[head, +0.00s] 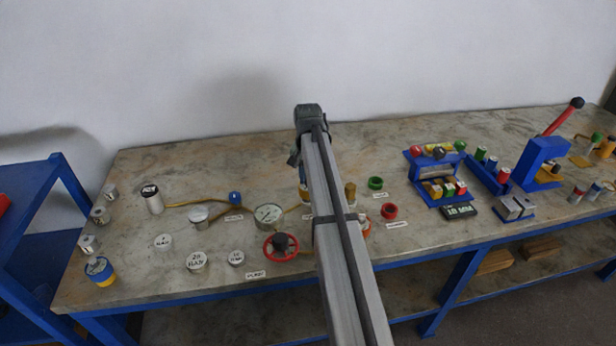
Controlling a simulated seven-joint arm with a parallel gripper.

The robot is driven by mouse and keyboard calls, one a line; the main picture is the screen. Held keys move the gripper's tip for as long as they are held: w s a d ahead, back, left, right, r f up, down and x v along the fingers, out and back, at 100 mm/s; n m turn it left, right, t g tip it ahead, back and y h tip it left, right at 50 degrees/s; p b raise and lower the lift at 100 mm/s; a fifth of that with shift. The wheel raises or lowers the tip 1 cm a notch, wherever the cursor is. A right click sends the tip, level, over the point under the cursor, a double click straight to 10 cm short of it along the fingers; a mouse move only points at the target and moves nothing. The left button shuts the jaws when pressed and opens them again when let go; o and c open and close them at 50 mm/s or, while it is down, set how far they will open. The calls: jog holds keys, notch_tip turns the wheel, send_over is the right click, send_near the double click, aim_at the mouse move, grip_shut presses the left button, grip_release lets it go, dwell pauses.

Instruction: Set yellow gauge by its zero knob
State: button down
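A round gauge (269,214) with a pale dial stands on the table just left of my arm, with brass-yellow pipe beside it. I cannot tell if this is the yellow gauge, and its zero knob is too small to make out.
A red handwheel (281,246) stands in front of the gauge. White labelled weights (196,262) lie to the left. Blue fixtures (438,175) and a red-handled press (541,160) stand farther right.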

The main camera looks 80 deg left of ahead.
jog(key=shift+m, duration=0.9)
jog(key=c, duration=1)
grip_release()
jog(key=shift+r, duration=0.1)
notch_tip(320, 180, up, 14)
jog(key=shift+f, duration=0.2)
